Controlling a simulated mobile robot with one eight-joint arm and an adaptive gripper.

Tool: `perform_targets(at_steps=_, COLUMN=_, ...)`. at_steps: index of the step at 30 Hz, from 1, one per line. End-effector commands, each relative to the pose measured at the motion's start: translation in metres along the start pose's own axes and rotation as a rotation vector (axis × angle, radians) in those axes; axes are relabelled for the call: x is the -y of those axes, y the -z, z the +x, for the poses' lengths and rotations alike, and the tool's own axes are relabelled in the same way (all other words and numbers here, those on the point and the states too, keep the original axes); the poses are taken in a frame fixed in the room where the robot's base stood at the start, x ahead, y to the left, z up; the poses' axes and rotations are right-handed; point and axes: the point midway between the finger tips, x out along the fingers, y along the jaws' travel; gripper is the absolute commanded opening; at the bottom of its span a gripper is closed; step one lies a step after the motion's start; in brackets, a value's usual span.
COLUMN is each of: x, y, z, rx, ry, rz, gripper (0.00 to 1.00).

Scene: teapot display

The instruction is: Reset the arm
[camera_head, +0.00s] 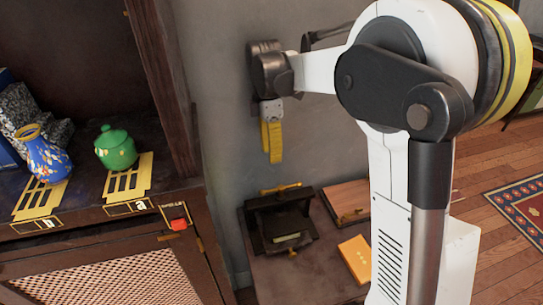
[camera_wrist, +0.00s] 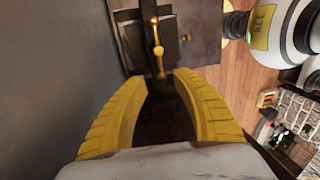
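My arm reaches left across the head view, with my gripper (camera_head: 271,158) hanging fingers-down beside the grey wall. In the wrist view the two yellow fingers of my gripper (camera_wrist: 161,78) stand apart, with nothing held between them. Below it is a dark box-like device with a brass handle (camera_head: 280,189), which also shows beyond the fingertips in the wrist view as the brass handle (camera_wrist: 157,47). A green lidded teapot (camera_head: 116,149) stands upright on the cabinet shelf, left of my gripper and apart from it.
A blue patterned vase (camera_head: 46,158) stands left of the teapot. Yellow slotted plates (camera_head: 128,181) lie at the shelf front, near a red button (camera_head: 179,224). A yellow booklet (camera_head: 357,258) lies on the low table (camera_head: 306,276). The wall (camera_head: 228,120) is close to my gripper.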

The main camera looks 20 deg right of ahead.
Motion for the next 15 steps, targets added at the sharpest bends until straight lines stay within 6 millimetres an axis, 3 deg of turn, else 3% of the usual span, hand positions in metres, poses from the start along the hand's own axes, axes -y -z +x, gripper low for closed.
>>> perform_targets(at_steps=10, x=0.004, y=0.0, z=-0.002, rx=0.0, ry=-0.012, rz=0.022, gripper=0.35)
perform_targets(at_steps=15, x=0.029, y=-0.003, z=-0.018, rx=-0.009, ry=-0.094, rz=0.184, gripper=0.35)
